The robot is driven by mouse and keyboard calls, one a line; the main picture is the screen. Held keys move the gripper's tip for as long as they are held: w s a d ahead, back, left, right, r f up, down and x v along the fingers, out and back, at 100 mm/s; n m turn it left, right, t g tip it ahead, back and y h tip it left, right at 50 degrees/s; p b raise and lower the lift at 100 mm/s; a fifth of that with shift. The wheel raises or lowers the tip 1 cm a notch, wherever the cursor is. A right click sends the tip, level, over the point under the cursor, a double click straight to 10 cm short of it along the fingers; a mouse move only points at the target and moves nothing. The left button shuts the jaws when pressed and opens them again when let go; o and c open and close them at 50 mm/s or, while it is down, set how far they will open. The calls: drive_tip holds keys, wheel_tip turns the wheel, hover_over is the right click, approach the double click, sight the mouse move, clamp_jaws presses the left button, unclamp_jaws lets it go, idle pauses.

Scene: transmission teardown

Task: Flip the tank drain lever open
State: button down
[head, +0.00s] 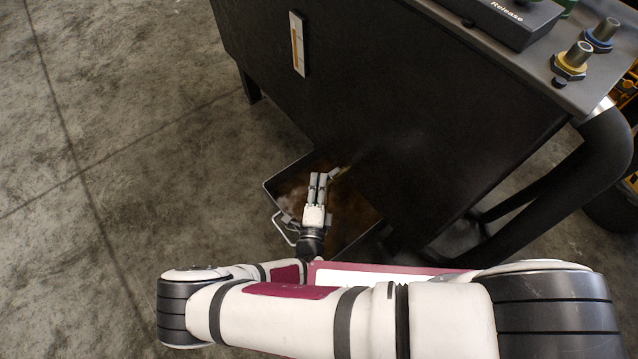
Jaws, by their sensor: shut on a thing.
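The tank (370,90) is a large dark box that fills the upper middle and right of the head view. My gripper (318,178) is low beside the tank's near lower edge, above an open drain tray. Its two fingers point toward the tank and are shut. A small light-coloured piece (338,172), apparently the drain lever, shows just right of the fingertips, and the fingers appear closed on it. Its exact angle and its joint with the tank are too small and shaded to tell.
The dark drain tray (270,184) holds brownish liquid and has a pale wire handle (280,228) on its left. A level gauge (298,44) is on the tank's face. Thick black pipes (600,160) run at the right. Concrete floor lies clear at the left.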

drive_tip(key=shift+s+f, duration=0.1)
drive_tip(key=shift+f, duration=0.05)
drive_tip(key=c, duration=1.7)
unclamp_jaws()
